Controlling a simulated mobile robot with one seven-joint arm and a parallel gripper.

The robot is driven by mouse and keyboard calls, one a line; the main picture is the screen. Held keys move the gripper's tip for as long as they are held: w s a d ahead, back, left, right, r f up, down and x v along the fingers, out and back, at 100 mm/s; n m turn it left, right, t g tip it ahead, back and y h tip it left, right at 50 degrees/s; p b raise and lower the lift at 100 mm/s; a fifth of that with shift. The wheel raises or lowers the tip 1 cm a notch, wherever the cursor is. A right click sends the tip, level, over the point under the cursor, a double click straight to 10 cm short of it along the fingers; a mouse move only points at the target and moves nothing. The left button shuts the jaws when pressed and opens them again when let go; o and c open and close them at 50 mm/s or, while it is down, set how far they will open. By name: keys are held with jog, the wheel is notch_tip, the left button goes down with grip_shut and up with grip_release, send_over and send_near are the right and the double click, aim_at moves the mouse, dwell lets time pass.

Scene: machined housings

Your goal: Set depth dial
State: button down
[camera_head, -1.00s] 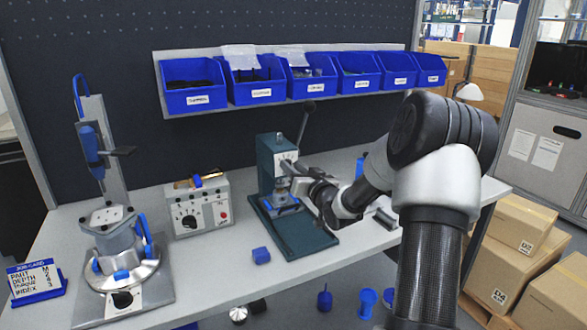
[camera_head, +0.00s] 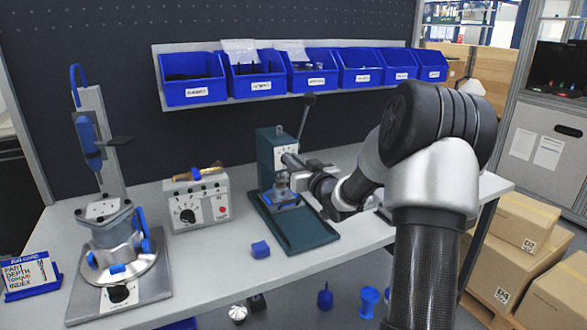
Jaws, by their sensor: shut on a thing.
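The teal press (camera_head: 270,147) stands at the middle back of the bench, with a raised lever and a pale marked plate (camera_head: 288,149) on its front. My gripper (camera_head: 291,162) reaches in from the right, right at this plate. It is shut on the depth dial there; the fingers hide most of the dial, and its setting cannot be read. A small metal part with blue pieces (camera_head: 281,197) sits on the press base below the gripper. The job card (camera_head: 28,273) stands at the bench's left front; its lines name part, depth, torque and index, but the values are unclear.
A grey control box (camera_head: 196,202) with a dial and red button stands left of the press. A clamp stand (camera_head: 119,285) with a metal housing is at the left. Blue bins (camera_head: 193,94) line the back wall.

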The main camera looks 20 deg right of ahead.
jog(key=shift+a+n+b, duration=0.15)
jog(key=shift+n+b, duration=1.55)
jog(key=shift+b, duration=0.3)
jog(key=c, duration=1.8)
grip_release()
jog(key=shift+s, duration=0.1)
jog(key=s, duration=0.5)
jog(key=s+p, duration=0.1)
jog(key=s, duration=1.1)
jog(key=shift+s+d, duration=0.15)
jog(key=shift+d, duration=0.15)
jog(key=shift+p, duration=0.3)
